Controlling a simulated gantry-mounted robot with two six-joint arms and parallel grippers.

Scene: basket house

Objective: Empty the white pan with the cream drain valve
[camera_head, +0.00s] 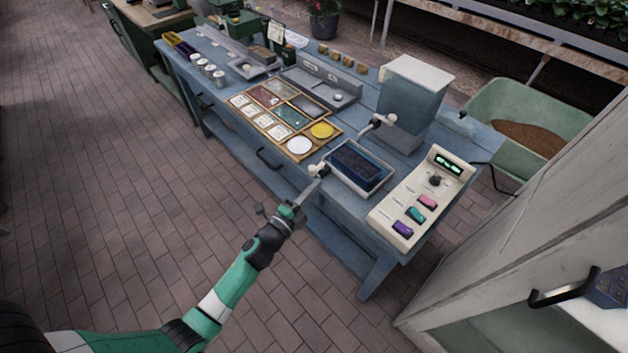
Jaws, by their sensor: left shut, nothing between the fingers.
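The white pan (386,184) stands on the blue bench near its front edge and has a dark blue gridded inside. A cream drain valve (318,169) sticks out from its front left side. My left gripper (311,187) is shut and empty, its tips right at the valve; I cannot tell whether they touch it. A second cream knob (391,119) sits on a spout behind the pan, below a grey-blue tank (408,98). Whether liquid is in the pan is unclear. My right gripper is not in view.
A cream control box (391,204) with coloured switches stands right of the pan. A framed board (311,149) with cards and discs lies left of it. A pale cabinet with a black handle (565,290) fills the lower right. The brick floor in front is clear.

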